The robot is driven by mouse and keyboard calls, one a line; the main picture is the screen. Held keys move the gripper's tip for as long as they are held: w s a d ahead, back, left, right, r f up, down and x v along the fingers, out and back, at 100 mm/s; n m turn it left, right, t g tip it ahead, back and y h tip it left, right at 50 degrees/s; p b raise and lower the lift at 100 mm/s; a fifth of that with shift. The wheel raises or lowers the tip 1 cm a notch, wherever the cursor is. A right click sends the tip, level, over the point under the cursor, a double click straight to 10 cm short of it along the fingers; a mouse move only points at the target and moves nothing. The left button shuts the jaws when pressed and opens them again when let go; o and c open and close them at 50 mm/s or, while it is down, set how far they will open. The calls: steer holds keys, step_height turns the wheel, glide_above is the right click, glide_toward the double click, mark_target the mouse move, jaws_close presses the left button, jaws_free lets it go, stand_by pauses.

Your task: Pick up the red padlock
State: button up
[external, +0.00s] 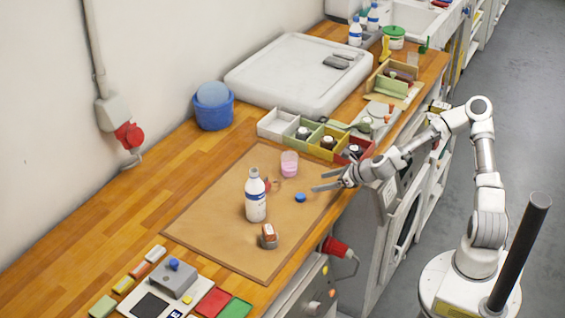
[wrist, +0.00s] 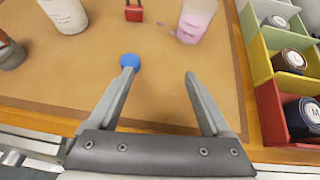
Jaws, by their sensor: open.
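The red padlock (wrist: 133,14) lies on the brown mat at the top of the wrist view, cut off by the upper edge, with a dark shackle. In the external view the padlock (external: 267,186) is a small red patch just right of the white bottle, which may partly hide it. My gripper (external: 318,182) is over the mat's right side, to the right of the padlock. In the wrist view my gripper (wrist: 159,76) has its fingers apart with nothing between them. The padlock is beyond the fingertips, apart from them.
A blue cap (wrist: 130,61) appears by the left fingertip. A pink cup (wrist: 196,20) is right of the padlock; the white bottle (wrist: 66,14) is left. Open bins (external: 272,124) border the mat. The mat's left part is clear.

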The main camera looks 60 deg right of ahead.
steer(key=m, duration=0.1)
steer(key=r+m, duration=0.1)
steer(key=shift+d+m+t+h, duration=0.15)
steer(key=shift+m+t+h, duration=0.15)
steer(key=shift+m, duration=0.1)
steer(key=a, duration=0.2)
steer(key=a+r+n+t, duration=0.1)
steer(key=a, duration=0.1)
steer(key=a+n, duration=0.1)
steer(key=a, duration=0.2)
steer(key=shift+w+r+t, duration=0.1)
steer(key=shift+r+t, duration=0.1)
steer(key=shift+t, duration=0.1)
glide_toward(268, 185)
steer(key=x, duration=0.2)
steer(key=f+x, duration=0.1)
steer(key=x, duration=0.1)
steer(key=shift+r+x, duration=0.15)
steer(key=shift+x, duration=1.15)
steer(key=shift+r+x, duration=0.15)
steer(key=shift+x, duration=1.2)
steer(key=shift+d, duration=0.15)
jaws_close()
